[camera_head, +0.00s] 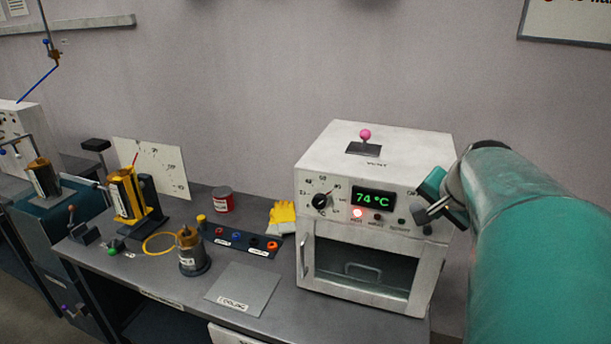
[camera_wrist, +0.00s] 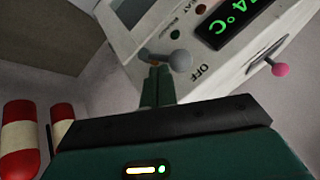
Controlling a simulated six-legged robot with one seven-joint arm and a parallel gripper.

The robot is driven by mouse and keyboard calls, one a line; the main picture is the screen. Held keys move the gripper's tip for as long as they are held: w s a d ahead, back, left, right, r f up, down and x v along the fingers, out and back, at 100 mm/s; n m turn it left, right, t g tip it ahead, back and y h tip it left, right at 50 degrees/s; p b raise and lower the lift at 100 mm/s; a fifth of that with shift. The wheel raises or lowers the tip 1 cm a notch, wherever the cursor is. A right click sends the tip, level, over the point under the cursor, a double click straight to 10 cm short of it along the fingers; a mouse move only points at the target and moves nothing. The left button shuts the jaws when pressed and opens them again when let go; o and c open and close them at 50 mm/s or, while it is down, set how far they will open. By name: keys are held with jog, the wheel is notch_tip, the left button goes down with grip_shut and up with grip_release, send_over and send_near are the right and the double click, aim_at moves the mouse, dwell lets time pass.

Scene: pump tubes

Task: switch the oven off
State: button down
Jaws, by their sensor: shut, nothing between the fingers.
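The white oven (camera_head: 312,225) stands at the right end of the bench. Its green display (camera_head: 374,199) reads 74 °C and a red lamp (camera_head: 358,213) glows below it. In the wrist view a grey ball-ended lever (camera_wrist: 180,61) sticks out of the oven's front beside the word OFF. My gripper (camera_head: 428,205) is at the right side of the oven front. In the wrist view my gripper (camera_wrist: 154,72) is shut and empty, its tips right beside the lever; I cannot tell whether they touch it. My arm partly hides the oven's right side.
A pink-knobbed vent lever (camera_head: 365,135) stands on the oven top. A black dial (camera_head: 321,201) is at the front's left. A grey plate (camera_head: 243,288), a small canister (camera_head: 192,252) and a red tin (camera_head: 222,200) are on the bench. Red-and-white cylinders (camera_wrist: 19,140) show in the wrist view.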

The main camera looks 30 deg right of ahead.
jog(key=shift+w+a+f, duration=0.2)
jog(key=shift+w+a, duration=0.4)
jog(key=shift+w, duration=0.15)
jog(key=shift+s+d, duration=0.55)
jog(key=shift+s, duration=0.1)
